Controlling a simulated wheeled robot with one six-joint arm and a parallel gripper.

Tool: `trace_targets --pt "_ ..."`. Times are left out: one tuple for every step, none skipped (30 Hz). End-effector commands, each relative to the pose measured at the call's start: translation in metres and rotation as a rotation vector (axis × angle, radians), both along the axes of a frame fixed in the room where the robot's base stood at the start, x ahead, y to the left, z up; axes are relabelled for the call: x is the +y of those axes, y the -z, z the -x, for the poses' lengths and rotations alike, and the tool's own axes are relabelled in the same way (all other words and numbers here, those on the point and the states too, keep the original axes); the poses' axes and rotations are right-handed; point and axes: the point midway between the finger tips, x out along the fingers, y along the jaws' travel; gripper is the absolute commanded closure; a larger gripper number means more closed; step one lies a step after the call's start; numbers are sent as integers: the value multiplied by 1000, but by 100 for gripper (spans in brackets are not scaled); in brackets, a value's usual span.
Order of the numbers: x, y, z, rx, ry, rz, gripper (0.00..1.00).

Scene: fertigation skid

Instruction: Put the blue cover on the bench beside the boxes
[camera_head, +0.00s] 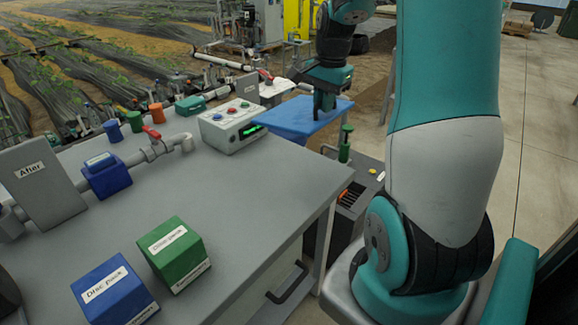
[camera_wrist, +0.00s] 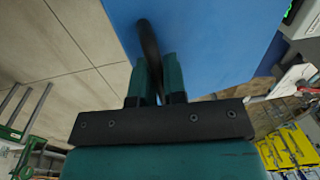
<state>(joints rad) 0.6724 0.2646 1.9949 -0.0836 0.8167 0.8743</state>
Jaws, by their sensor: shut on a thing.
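The blue cover (camera_head: 300,117) is a flat blue panel off the far right end of the bench (camera_head: 240,190). My gripper (camera_head: 323,103) is above it in the head view. In the wrist view the cover (camera_wrist: 220,40) fills the upper middle, and my gripper (camera_wrist: 158,85) is shut on its dark curved handle. The cover appears held clear of the bench top; how high it is over what lies below is hard to tell. The green box (camera_head: 174,252) and the blue box (camera_head: 113,292) labelled "Disc pack" stand side by side on the near part of the bench.
A control box (camera_head: 231,126) with coloured buttons stands at the bench's far edge. Blue filter housing and pipes (camera_head: 106,176) and a grey panel (camera_head: 40,182) occupy the left. The bench right of the green box is clear. A dark open bin (camera_head: 352,195) stands beside the bench.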

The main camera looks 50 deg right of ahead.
Motion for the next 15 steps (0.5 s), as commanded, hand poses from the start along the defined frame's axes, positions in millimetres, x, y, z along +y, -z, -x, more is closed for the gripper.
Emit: trace_targets --pt "0 -4 2 -31 3 -3 100" --pt "0 -4 3 -52 4 -6 100" --pt "0 -4 3 -80 5 -7 100" --pt "1 -4 3 -99 6 -10 100" --pt "1 -3 3 -115 8 -11 100" --pt "1 -1 2 -130 9 -13 100" --pt "1 2 3 -136 9 -15 100" --pt "1 6 3 -141 9 -16 100" --pt "1 13 3 -142 9 -17 100" --pt "1 20 3 -143 9 -17 100" --pt "1 28 3 -140 9 -18 100" --pt "1 39 3 -139 9 -19 100" --pt "1 48 3 -139 10 -20 100" --pt "1 56 3 -140 10 -19 100" --pt "1 68 3 -139 10 -19 100"
